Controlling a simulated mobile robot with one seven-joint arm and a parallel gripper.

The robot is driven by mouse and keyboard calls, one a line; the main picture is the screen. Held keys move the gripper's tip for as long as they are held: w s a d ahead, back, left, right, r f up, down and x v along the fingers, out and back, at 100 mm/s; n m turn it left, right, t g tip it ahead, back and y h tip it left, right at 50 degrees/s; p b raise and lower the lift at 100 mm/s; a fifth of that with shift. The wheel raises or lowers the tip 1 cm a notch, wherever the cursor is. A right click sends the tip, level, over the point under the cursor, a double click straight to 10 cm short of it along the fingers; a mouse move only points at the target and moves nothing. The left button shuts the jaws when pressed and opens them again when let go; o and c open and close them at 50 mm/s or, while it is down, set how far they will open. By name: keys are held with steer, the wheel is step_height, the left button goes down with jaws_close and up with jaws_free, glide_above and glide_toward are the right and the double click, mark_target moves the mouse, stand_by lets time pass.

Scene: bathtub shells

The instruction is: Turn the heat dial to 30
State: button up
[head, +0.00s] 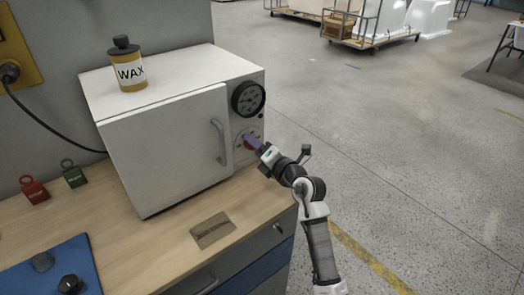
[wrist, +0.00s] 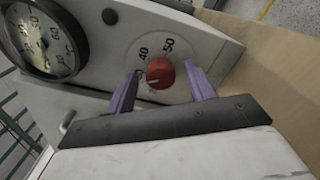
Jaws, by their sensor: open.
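The heat dial is a red round knob (wrist: 160,73) on a pale scale plate (wrist: 140,45) on the white oven's (head: 165,145) front panel. The scale shows 40 and 50 above the knob; the lower marks are partly hidden or too faint to read. A pale mark on the knob seems to face the lower left, but its exact reading is unclear. My gripper (wrist: 161,70) is open, with one purple finger on each side of the knob and visible gaps beside it. In the head view my gripper (head: 251,140) is at the panel and covers part of the dial.
A black round gauge (head: 248,98) sits above the dial. The oven door handle (head: 218,142) is left of it. A wax bottle (head: 127,65) stands on the oven.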

steer(key=b+v, duration=0.5)
steer(key=v, duration=0.8)
steer(key=shift+s+d, duration=0.25)
steer(key=shift+s, duration=0.05)
